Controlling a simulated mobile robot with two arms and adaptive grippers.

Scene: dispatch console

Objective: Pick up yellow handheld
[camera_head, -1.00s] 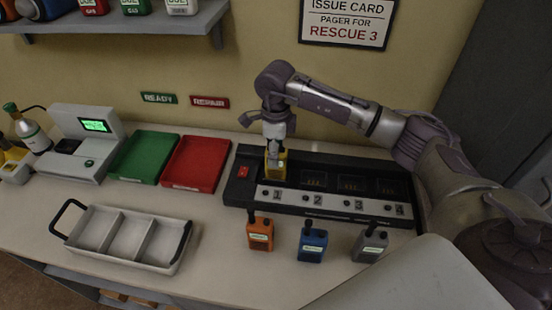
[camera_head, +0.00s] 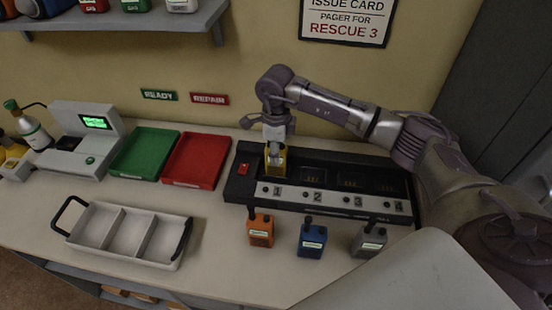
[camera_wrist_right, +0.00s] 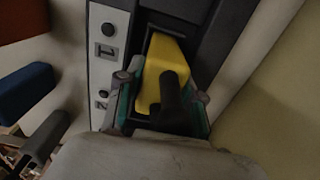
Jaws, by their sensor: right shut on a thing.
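The yellow handheld (camera_head: 278,166) sits upright in the slot marked 1 of the black charger (camera_head: 238,186). My right gripper (camera_head: 274,156) comes down over it from above and is shut on it. In the right wrist view the yellow handheld (camera_wrist_right: 160,62) lies between the two fingers of the right gripper (camera_wrist_right: 163,100), with its black antenna pointing toward the camera. The lower part of the handheld is hidden in the slot. My left gripper is not in view.
Orange (camera_head: 260,230), blue (camera_head: 312,242) and grey (camera_head: 368,241) handhelds stand in front of the charger. A red tray (camera_head: 196,162), a green tray (camera_head: 145,154) and a white divided carrier (camera_head: 128,236) are to the left. A shelf (camera_head: 190,24) overhangs at upper left.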

